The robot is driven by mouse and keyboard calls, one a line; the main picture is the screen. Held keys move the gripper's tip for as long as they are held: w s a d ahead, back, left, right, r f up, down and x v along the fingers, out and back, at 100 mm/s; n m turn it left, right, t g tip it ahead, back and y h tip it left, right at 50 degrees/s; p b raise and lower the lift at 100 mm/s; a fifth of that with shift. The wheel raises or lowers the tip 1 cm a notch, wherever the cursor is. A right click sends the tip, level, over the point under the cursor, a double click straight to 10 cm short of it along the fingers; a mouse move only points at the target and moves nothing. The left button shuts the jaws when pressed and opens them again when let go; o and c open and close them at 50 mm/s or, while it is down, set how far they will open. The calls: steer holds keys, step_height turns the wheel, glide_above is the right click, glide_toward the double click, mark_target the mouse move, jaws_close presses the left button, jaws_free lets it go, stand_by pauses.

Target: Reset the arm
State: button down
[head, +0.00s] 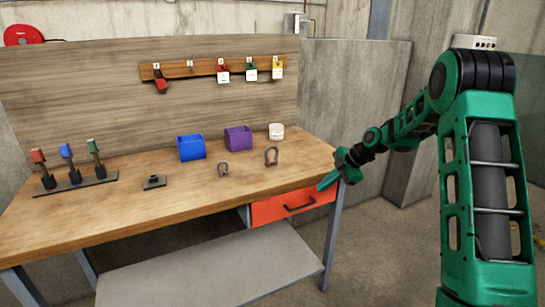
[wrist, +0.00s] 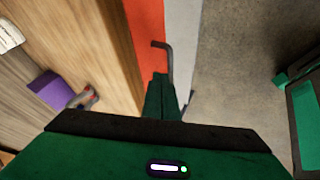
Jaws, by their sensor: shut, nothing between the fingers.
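My green arm reaches in from the right in the head view. My gripper (head: 325,183) is at the front right corner of the workbench, close to the red drawer (head: 270,210). In the wrist view its fingers (wrist: 160,88) are together and empty, in front of the drawer's dark handle (wrist: 168,55). I cannot tell whether they touch the handle. The drawer looks shut or nearly so.
The wooden workbench (head: 130,215) holds a blue bin (head: 191,148), a purple bin (head: 238,138), a white cup (head: 276,131), two shackles (head: 271,157), a small dark block (head: 154,182) and a rack of levers (head: 75,187). Padlocks hang behind.

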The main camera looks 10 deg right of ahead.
steer(key=s+d+r+m+g+h, duration=0.1)
steer(key=s+d+r+m+h, duration=0.15)
steer(key=s+m, duration=0.4)
steer(key=s+d+r+m+h, duration=0.1)
steer(key=s+d+r+m, duration=0.25)
steer(key=s, duration=0.65)
steer(key=s+d+r+m+g+h, duration=0.15)
steer(key=s+r+m, duration=0.25)
steer(key=s, duration=0.4)
steer(key=s+m+g, duration=0.1)
steer(key=s+m, duration=1.1)
steer(key=s, duration=1.4)
steer(key=shift+d+f+h, duration=0.2)
steer(key=shift+d+h, duration=0.2)
steer(key=shift+g, duration=0.25)
